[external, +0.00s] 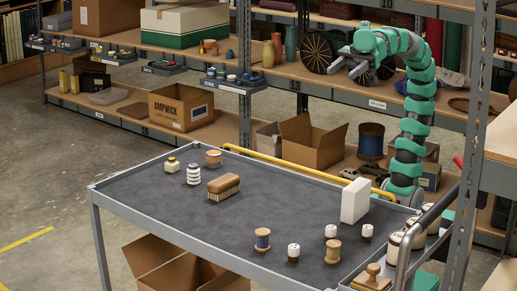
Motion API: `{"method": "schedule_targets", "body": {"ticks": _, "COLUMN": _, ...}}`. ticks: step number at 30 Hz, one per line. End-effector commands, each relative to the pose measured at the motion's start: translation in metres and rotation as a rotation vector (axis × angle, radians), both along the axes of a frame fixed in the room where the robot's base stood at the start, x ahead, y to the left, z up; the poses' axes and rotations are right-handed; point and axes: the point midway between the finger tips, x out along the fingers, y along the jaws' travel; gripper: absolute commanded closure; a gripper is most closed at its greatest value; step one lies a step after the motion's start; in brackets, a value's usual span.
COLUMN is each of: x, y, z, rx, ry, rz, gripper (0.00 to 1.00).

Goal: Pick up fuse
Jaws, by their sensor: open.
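Several small white-topped pieces with dark lower parts stand on the grey cart top; they look like porcelain fuses, though they are too small to be sure. One fuse-like piece (294,252) is near the front edge, another white-topped piece (331,232) is behind a wooden spool, and a third white-topped piece (367,232) stands to its right. My gripper (346,70) is open and empty, raised high above the far side of the cart, in front of the shelves. It is well apart from everything on the cart.
The cart top (290,205) also carries a white block (355,201), a brush (224,186), a ribbed white insulator (193,174), a blue-wound spool (262,239) and a stamp (372,279). A yellow rail (300,170) runs along its far edge. Its middle is clear.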

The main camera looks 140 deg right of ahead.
Motion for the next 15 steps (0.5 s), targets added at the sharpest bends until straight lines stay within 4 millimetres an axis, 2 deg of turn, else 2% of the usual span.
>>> {"method": "schedule_targets", "body": {"ticks": 5, "x": 0.016, "y": 0.006, "z": -0.008, "rx": 0.066, "ry": 0.063, "rz": -0.015, "gripper": 0.48}}
{"method": "schedule_targets", "body": {"ticks": 8, "x": 0.037, "y": 0.014, "z": -0.026, "rx": 0.165, "ry": 0.168, "rz": -0.049, "gripper": 0.48}}
{"method": "schedule_targets", "body": {"ticks": 15, "x": 0.083, "y": 0.046, "z": -0.085, "rx": 0.452, "ry": 0.469, "rz": -0.210, "gripper": 0.48}}
